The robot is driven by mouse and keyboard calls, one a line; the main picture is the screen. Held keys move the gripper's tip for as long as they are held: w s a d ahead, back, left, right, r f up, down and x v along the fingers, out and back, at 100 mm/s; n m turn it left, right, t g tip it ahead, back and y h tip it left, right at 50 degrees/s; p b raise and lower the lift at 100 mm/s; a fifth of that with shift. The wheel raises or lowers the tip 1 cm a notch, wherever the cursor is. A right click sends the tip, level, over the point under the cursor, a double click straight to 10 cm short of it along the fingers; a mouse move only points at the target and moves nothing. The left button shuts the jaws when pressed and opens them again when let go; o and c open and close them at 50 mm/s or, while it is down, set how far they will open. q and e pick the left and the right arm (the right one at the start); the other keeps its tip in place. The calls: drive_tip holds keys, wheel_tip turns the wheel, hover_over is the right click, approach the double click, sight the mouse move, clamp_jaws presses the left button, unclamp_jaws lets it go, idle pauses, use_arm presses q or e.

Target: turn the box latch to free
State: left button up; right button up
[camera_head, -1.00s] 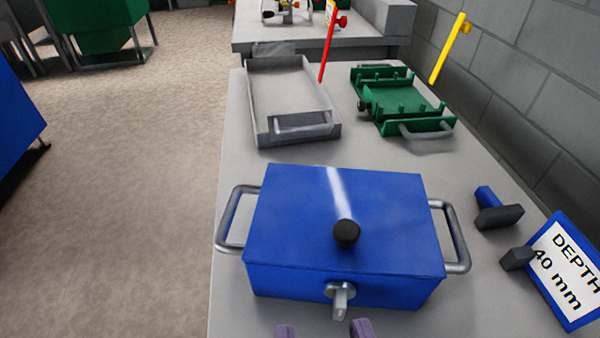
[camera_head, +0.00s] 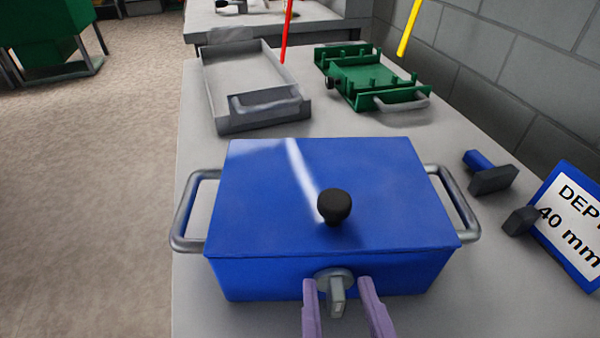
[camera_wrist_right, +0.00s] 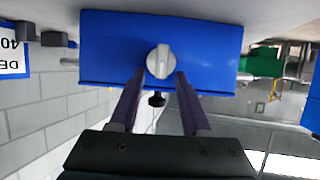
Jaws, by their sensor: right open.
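The blue box (camera_head: 325,200) sits on the grey bench with its lid down, a black knob (camera_head: 334,206) on top and a metal handle on each side. The grey latch (camera_head: 337,292) is on its front face, its tab pointing down in the head view. My right gripper (camera_head: 340,285) is open, its two purple fingers on either side of the latch tab. In the right wrist view, the latch (camera_wrist_right: 160,61) shows between the open fingertips (camera_wrist_right: 158,75), with gaps on both sides. My left gripper is not in view.
A grey tray (camera_head: 215,92) and a green fixture (camera_head: 365,85) stand behind the box. A dark-headed blue tool (camera_head: 490,177) and a depth sign (camera_head: 575,225) are at the right, by the block wall. Open floor lies left.

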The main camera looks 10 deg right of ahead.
drive_tip(key=shift+w+f, duration=0.1)
drive_tip(key=shift+w, duration=0.05)
drive_tip(key=shift+c, duration=0.4)
clamp_jaws()
